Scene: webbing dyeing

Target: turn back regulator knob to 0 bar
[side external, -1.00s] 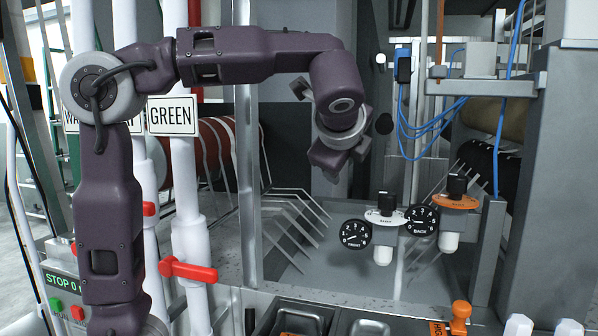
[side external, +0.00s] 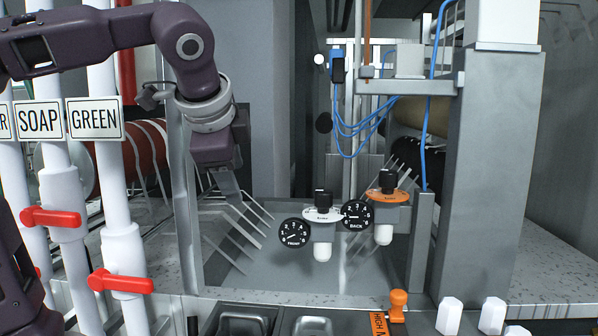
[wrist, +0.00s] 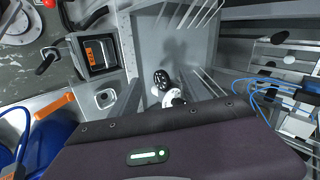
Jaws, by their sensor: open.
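Two regulators stand side by side in the side view. The front one has a black knob (side external: 323,199) on a white scale plate and a black FRONT gauge (side external: 294,234). The back one has a black knob (side external: 386,178) on an orange plate and a BACK gauge (side external: 357,215). The knob settings and needle readings are too small to tell. My gripper (side external: 228,182) is open and empty, pointing down, left of and above the front knob, apart from it. In the wrist view, a black gauge (wrist: 162,78) and a white plate (wrist: 171,98) show just past my gripper's purple body, partly hidden.
White pipes with red valve handles (side external: 120,282) and a GREEN sign (side external: 95,119) stand at left. Thin metal rods (side external: 240,222) fan out below my gripper. A grey column (side external: 482,150) and blue hoses stand at right. An orange knob (side external: 398,300) is in front.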

